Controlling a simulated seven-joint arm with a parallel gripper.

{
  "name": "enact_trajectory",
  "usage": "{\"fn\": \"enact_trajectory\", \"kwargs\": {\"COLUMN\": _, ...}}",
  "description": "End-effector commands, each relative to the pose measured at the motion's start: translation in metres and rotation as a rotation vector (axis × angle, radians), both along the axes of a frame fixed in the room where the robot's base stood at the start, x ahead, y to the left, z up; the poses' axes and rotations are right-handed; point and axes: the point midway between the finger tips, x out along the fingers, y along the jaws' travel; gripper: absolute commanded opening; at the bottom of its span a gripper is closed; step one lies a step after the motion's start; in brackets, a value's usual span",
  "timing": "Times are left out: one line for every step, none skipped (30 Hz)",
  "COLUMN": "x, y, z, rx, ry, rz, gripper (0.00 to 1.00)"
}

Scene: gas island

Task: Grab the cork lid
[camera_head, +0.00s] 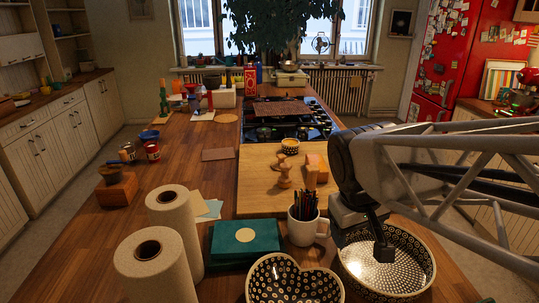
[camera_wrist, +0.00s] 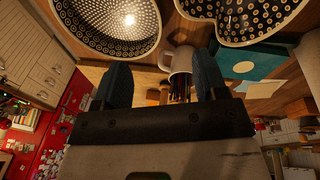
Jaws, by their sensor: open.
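I cannot pick out a cork lid with certainty. Small light-brown turned pieces (camera_head: 284,176) stand on the wooden board, next to an orange-brown block (camera_head: 316,168); either could be wood or cork. My gripper (camera_head: 384,252) points down over the large patterned round bowl (camera_head: 414,262) at the front right. In the wrist view, its two dark fingers (camera_wrist: 160,68) are spread apart with nothing between them. The white mug of pencils (camera_wrist: 180,62) shows beyond the gap, also in the head view (camera_head: 301,230).
A heart-shaped patterned bowl (camera_head: 292,281) and a teal box (camera_head: 245,242) lie left of the round bowl. Two paper rolls (camera_head: 174,212) stand front left. The bare board (camera_head: 257,190) and the wooden counter (camera_head: 180,165) to its left have free room. A gas hob (camera_head: 285,130) lies behind.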

Motion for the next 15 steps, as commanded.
{"fn": "enact_trajectory", "kwargs": {"x": 0.012, "y": -0.001, "z": 0.002, "rx": -0.024, "ry": 0.016, "rz": 0.03, "gripper": 0.66}}
{"fn": "enact_trajectory", "kwargs": {"x": 0.019, "y": -0.002, "z": 0.003, "rx": -0.039, "ry": 0.022, "rz": 0.049, "gripper": 0.66}}
{"fn": "enact_trajectory", "kwargs": {"x": 0.028, "y": -0.002, "z": 0.005, "rx": -0.06, "ry": 0.033, "rz": 0.073, "gripper": 0.66}}
{"fn": "enact_trajectory", "kwargs": {"x": 0.034, "y": -0.003, "z": 0.006, "rx": -0.074, "ry": 0.041, "rz": 0.092, "gripper": 0.66}}
{"fn": "enact_trajectory", "kwargs": {"x": 0.041, "y": -0.003, "z": 0.007, "rx": -0.089, "ry": 0.048, "rz": 0.11, "gripper": 0.66}}
{"fn": "enact_trajectory", "kwargs": {"x": 0.05, "y": -0.004, "z": 0.009, "rx": -0.109, "ry": 0.06, "rz": 0.134, "gripper": 0.66}}
{"fn": "enact_trajectory", "kwargs": {"x": 0.056, "y": -0.005, "z": 0.009, "rx": -0.125, "ry": 0.068, "rz": 0.153, "gripper": 0.66}}
{"fn": "enact_trajectory", "kwargs": {"x": 0.063, "y": -0.005, "z": 0.01, "rx": -0.139, "ry": 0.077, "rz": 0.171, "gripper": 0.66}}
{"fn": "enact_trajectory", "kwargs": {"x": 0.072, "y": -0.006, "z": 0.011, "rx": -0.159, "ry": 0.088, "rz": 0.194, "gripper": 0.66}}
{"fn": "enact_trajectory", "kwargs": {"x": 0.079, "y": -0.006, "z": 0.012, "rx": -0.174, "ry": 0.097, "rz": 0.213, "gripper": 0.66}}
{"fn": "enact_trajectory", "kwargs": {"x": 0.086, "y": -0.006, "z": 0.012, "rx": -0.189, "ry": 0.104, "rz": 0.231, "gripper": 0.66}}
{"fn": "enact_trajectory", "kwargs": {"x": 0.096, "y": -0.007, "z": 0.013, "rx": -0.209, "ry": 0.116, "rz": 0.256, "gripper": 0.66}}
{"fn": "enact_trajectory", "kwargs": {"x": 0.103, "y": -0.007, "z": 0.013, "rx": -0.224, "ry": 0.125, "rz": 0.275, "gripper": 0.66}}
{"fn": "enact_trajectory", "kwargs": {"x": 0.11, "y": -0.007, "z": 0.014, "rx": -0.238, "ry": 0.133, "rz": 0.292, "gripper": 0.66}}
{"fn": "enact_trajectory", "kwargs": {"x": 0.119, "y": -0.007, "z": 0.014, "rx": -0.259, "ry": 0.146, "rz": 0.316, "gripper": 0.66}}
